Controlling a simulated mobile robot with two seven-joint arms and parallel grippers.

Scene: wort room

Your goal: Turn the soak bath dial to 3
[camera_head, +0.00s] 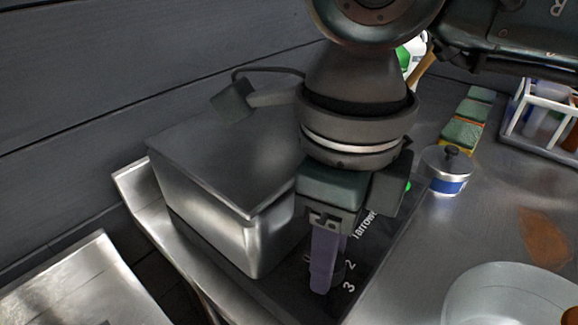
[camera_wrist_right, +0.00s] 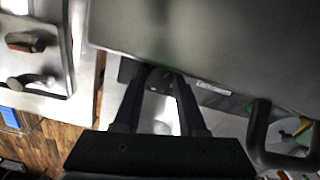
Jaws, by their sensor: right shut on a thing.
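The soak bath (camera_head: 215,160) is a lidded metal box left of centre in the head view. Its dark front panel (camera_head: 375,250) carries white print, with "2" and "3" readable beside the dial. My right gripper (camera_head: 323,284) reaches down in front of the panel, its purple-grey fingers shut on the dial (camera_head: 340,268). The fingers hide most of the dial, and I cannot tell where its pointer stands. In the right wrist view, the fingertips (camera_wrist_right: 166,76) close around a dark round part at the edge of the bath. My left gripper is not in view.
A small lidded pot with a blue band (camera_head: 447,170) stands right of the panel. Green-topped blocks (camera_head: 462,132) and a white rack (camera_head: 545,115) stand behind. A clear bowl (camera_head: 510,295) is at the front right. A dark wall (camera_head: 90,90) closes off the left.

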